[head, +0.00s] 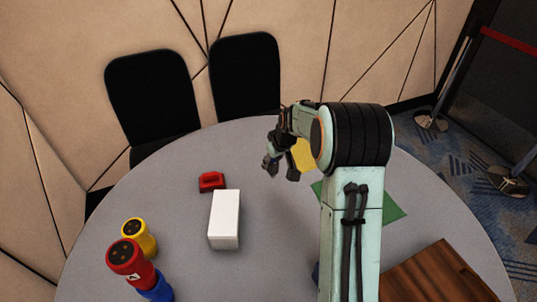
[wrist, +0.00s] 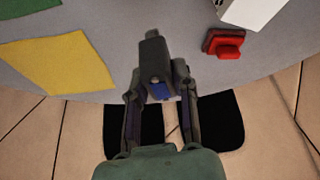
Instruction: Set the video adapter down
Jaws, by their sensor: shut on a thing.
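The video adapter appears to be the small dark grey piece (wrist: 152,52) with a short stub at its end and a blue part lower down, seen in the wrist view. My gripper (wrist: 163,80) is shut on it, and the fingers hide part of it. In the head view my gripper (head: 280,168) is over the far part of the grey round table (head: 180,240), left of the yellow sheet. I cannot tell the adapter's exact height above the table.
A red object (head: 211,181) and a white box (head: 225,222) stand left of my gripper. Yellow (head: 138,238) and red (head: 128,262) cylinders are front left. A yellow sheet (head: 304,155), green sheet (head: 393,208) and wooden item (head: 430,275) lie right. Bare table lies between.

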